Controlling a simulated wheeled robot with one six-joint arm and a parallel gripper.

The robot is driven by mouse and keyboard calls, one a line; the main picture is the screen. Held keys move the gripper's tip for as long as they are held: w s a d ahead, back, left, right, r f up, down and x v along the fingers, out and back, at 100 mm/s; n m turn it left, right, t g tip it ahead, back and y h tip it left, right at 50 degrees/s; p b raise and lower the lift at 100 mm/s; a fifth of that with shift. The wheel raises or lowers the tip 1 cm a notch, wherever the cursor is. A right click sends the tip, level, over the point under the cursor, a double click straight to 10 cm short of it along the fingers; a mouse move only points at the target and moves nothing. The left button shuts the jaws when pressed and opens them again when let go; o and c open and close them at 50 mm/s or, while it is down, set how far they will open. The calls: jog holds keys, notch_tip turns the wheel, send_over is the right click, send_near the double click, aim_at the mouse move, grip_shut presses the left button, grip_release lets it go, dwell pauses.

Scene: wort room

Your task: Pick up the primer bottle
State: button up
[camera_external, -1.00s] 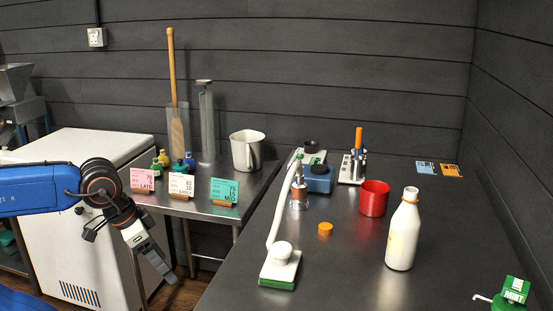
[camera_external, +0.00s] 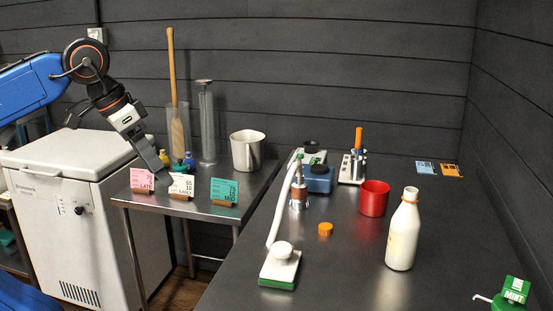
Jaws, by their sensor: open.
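Several small bottles stand in a cluster on the left steel table, behind the cards. A yellow-capped bottle (camera_external: 163,156) and a blue-topped bottle (camera_external: 189,159) show there, partly hidden. No label naming a primer bottle can be read, so I cannot tell which one it is. My gripper (camera_external: 158,186) points down at the left of this cluster, above the table and close behind the cards. It is open and empty; its fingers overlap in this view and hide part of the cluster. A larger white bottle (camera_external: 403,232) stands upright on the right-hand bench.
A pink card (camera_external: 142,178), a white card (camera_external: 181,185) and a teal card (camera_external: 224,190) line the table's front edge. A tall clear cylinder (camera_external: 207,125) and a metal jug (camera_external: 246,150) stand behind. A white chest freezer (camera_external: 65,220) is to the left.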

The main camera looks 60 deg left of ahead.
jog(key=w+d+n+t+h, duration=0.2)
jog(key=w+d+n+h, duration=0.3)
jog(key=w+d+n, duration=0.75)
jog(key=n+t+h, duration=0.3)
jog(key=n+h, duration=0.1)
jog(key=n, duration=1)
send_near(394, 232)
notch_tip(394, 232, up, 4)
jog(key=a, duration=0.3)
jog(key=w+d+f, duration=0.2)
jog(key=w+f, duration=0.1)
jog(key=w+d+f, duration=0.2)
jog(key=d+f, duration=0.1)
jog(key=w+d+f, duration=0.3)
jog(key=shift+w, duration=0.3)
jog(key=shift+x, duration=2.8)
jog(key=shift+s+d+r, duration=0.1)
jog(key=shift+s+d, duration=0.05)
jog(key=shift+d, duration=0.05)
jog(key=c, duration=1.3)
